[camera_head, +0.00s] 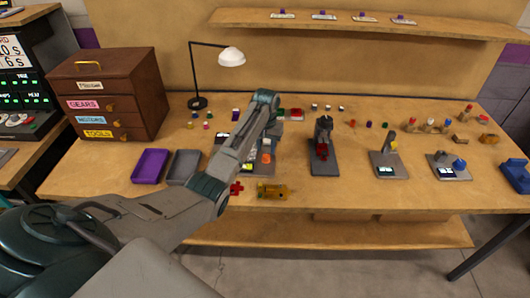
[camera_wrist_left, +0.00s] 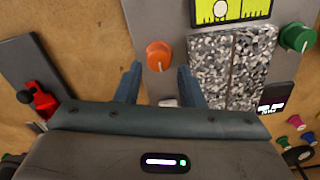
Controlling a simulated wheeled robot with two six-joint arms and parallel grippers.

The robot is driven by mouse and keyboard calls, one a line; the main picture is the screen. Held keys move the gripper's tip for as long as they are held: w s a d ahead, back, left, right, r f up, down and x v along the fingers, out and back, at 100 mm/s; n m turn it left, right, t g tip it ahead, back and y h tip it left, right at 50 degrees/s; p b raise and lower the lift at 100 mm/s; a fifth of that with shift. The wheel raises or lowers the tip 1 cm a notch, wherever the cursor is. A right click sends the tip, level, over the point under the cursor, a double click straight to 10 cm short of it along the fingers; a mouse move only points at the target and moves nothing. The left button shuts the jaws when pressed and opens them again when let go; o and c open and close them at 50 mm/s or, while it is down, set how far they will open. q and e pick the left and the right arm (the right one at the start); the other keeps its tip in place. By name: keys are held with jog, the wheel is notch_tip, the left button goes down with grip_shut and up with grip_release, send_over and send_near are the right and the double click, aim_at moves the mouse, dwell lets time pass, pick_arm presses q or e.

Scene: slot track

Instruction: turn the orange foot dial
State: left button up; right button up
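The orange dial (camera_wrist_left: 160,55) is a round knob on the light grey panel of the track device (camera_wrist_left: 140,18) in the left wrist view. My left gripper (camera_wrist_left: 157,74) has its two blue-grey fingers spread, with the dial ahead of and between their tips. The fingers do not visibly touch it. A green dial (camera_wrist_left: 297,37) sits on the other side of the device, past speckled slabs (camera_wrist_left: 210,70) and a yellow-green screen (camera_wrist_left: 228,10). In the head view my left arm reaches over the device, covering part of it. My right gripper is not in view.
In the head view, a dark stand with a red part (camera_head: 322,153) is right of the device. Purple (camera_head: 149,166) and grey (camera_head: 184,167) trays lie left. A desk lamp (camera_head: 231,57) stands behind. A brass-coloured piece (camera_head: 272,191) lies near the front edge.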

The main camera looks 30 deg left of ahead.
aim_at(266, 155)
pick_arm(q)
jog(key=shift+f, duration=2.1)
jog(key=c, duration=0.7)
jog(key=shift+r, duration=0.1)
jog(key=shift+p, duration=0.35)
